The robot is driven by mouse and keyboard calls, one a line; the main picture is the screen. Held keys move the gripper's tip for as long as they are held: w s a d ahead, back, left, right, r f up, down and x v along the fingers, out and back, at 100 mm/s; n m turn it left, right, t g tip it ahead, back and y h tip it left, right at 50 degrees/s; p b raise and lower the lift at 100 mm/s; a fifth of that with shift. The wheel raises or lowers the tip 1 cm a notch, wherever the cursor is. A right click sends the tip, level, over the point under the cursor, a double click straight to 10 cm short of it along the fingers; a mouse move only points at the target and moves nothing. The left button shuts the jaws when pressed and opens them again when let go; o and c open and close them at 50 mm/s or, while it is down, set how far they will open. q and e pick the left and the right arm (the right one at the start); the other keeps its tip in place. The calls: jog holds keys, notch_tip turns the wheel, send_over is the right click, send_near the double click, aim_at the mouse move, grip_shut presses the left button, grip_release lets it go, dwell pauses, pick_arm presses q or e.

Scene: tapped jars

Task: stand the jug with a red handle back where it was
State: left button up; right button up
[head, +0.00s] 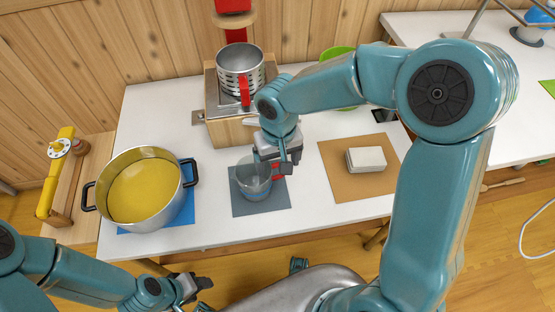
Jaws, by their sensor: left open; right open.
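A see-through jug with a red handle (252,185) stands on a grey mat (244,208) on the white table. Its handle faces right. My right gripper (276,162) is open just above the jug's handle side and hides part of its rim. I cannot tell whether it touches the jug. A metal jug with slotted sides and a red handle (238,68) stands on the wooden and metal stand under the red tap, its handle facing me. My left gripper (200,287) is open and empty, in front of the table's front edge.
A large pot of yellow liquid (146,190) sits on a blue mat at the left, near a yellow tap (56,175). A tan mat (341,180) with a pale block (366,159) lies right of the jug. A green bowl (337,53) is partly hidden by my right arm.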

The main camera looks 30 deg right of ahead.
jog(key=shift+r+p, duration=0.8)
jog(key=shift+r, duration=0.35)
notch_tip(320, 180, up, 16)
jog(key=p, duration=0.4)
jog(key=shift+d+r, duration=0.15)
jog(key=shift+s, duration=0.1)
